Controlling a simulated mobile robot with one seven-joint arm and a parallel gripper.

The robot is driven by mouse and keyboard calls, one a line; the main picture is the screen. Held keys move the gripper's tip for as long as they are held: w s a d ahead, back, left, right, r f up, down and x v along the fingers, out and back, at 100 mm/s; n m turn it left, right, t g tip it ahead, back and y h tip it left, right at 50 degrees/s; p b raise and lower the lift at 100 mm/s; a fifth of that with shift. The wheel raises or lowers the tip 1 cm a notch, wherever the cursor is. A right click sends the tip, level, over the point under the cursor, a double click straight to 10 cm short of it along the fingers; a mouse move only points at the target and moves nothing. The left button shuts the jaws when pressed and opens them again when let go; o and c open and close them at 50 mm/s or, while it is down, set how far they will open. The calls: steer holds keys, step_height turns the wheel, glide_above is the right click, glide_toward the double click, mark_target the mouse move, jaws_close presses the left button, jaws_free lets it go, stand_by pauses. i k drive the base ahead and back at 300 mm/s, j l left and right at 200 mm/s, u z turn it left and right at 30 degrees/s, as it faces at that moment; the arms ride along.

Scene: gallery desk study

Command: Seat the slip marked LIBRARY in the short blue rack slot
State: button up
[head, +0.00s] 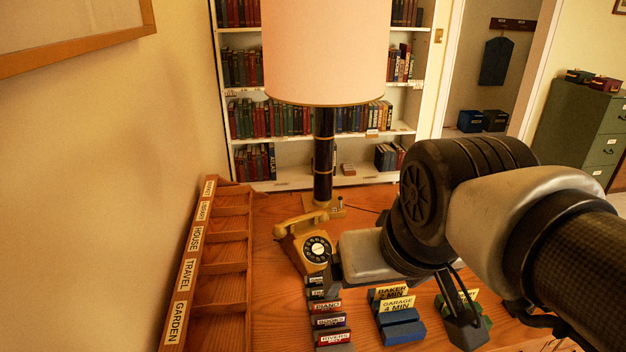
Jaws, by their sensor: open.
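My gripper (400,293) is open over the front right of the desk, above several small slip racks. It partly blocks the view behind it. A low blue rack (404,333) below it holds yellow slips reading BAKER 2 MIN (391,293) and GARAGE 4 MIN (397,305). A green rack (488,322) stands to the right with a yellow slip (468,296), its wording partly hidden. A label reading LIBRARY (203,210) is on the wooden pigeonhole tray at the left. I cannot make out a loose slip marked LIBRARY.
The wooden tray (222,268) runs along the left wall. A yellow telephone (298,243) and a tall lamp (324,155) stand behind the racks. A column of dark blocks has slips including PIANO, BOOKS and RIVERS (335,338). Bare desk (276,310) lies beside the tray.

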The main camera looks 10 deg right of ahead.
mark_target(396, 327)
steer(key=l, duration=0.6)
steer(key=l+z, duration=0.3)
steer(key=l, duration=0.2)
steer(key=i+l+z, duration=0.1)
steer(key=l+z, duration=0.15)
steer(key=l, duration=0.2)
steer(key=i+l+z, duration=0.1)
steer(key=l+z, duration=0.4)
